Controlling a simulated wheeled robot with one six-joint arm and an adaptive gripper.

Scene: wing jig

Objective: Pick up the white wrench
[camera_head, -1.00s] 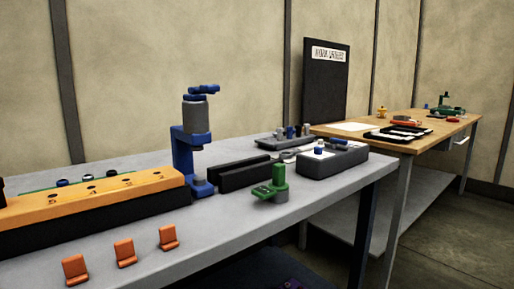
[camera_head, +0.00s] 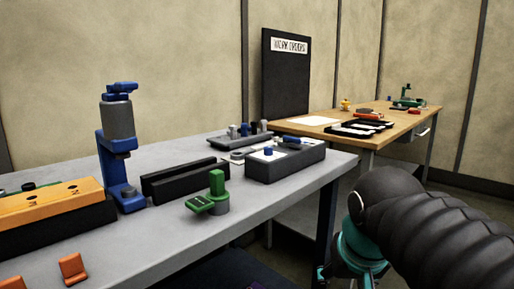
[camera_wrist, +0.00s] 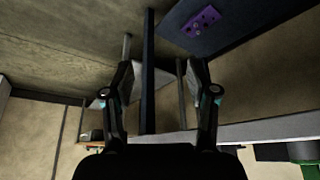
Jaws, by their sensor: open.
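I cannot make out a white wrench for certain. Small pale pieces (camera_head: 237,156) lie on the grey bench (camera_head: 160,234) beside a grey tray, too small to identify. Pale shapes (camera_head: 352,130) also lie in a dark tray on the wooden table. My gripper (camera_wrist: 163,78) shows in the wrist view with its two fingers apart and nothing between them. It is away from these pale things. In the head view my arm fills the lower right, and the fingers cannot be made out there.
A blue press (camera_head: 115,145), black rails (camera_head: 185,180), a green clamp (camera_head: 213,192) and a dark grey block (camera_head: 285,163) stand on the grey bench. The wooden table (camera_head: 310,131) is behind to the right. A black board (camera_head: 286,85) stands at the back.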

